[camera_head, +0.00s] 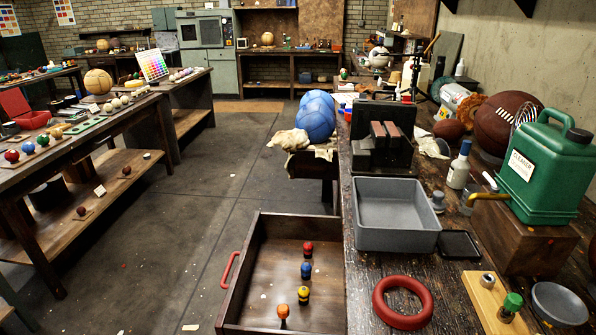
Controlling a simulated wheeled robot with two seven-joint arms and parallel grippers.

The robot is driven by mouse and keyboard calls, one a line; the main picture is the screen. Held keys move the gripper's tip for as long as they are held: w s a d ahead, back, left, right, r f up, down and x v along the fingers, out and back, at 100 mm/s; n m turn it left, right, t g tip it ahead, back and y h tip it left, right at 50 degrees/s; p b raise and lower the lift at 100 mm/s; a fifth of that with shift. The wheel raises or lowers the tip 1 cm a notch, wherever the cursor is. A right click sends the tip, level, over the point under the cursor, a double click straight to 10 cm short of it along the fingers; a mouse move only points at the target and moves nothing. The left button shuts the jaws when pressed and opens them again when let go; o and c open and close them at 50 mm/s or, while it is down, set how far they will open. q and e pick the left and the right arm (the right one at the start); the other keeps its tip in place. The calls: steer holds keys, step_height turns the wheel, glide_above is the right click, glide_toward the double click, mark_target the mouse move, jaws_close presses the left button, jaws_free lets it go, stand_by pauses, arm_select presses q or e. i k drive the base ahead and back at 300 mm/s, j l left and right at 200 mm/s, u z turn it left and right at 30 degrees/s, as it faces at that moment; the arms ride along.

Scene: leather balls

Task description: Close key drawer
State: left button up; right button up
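A dark wooden drawer (300,218) stands pulled out from the left side of the right-hand workbench, open at the top. Its red handle (229,270) is on the front panel, which faces left. Inside lie several small items with coloured tops: a red one (308,247), a blue one (306,270), a yellow one (303,292) and an orange one (283,311). The near end of the drawer reaches the bottom edge of the picture. Neither of my grippers shows in the head view.
The workbench (362,300) holds a grey tray (398,240), a red ring (402,302) and a green cleaner can (545,165). Blue balls (316,122) sit beyond the drawer. Open floor (190,230) lies left of the drawer, up to the left-hand tables (60,215).

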mark_target(266, 276)
steer(key=i+j+z, duration=0.15)
steer(key=j+z, duration=0.15)
steer(key=j, duration=0.7)
steer(key=j+z, duration=0.25)
steer(key=j, duration=0.8)
steer(key=l+z, duration=0.1)
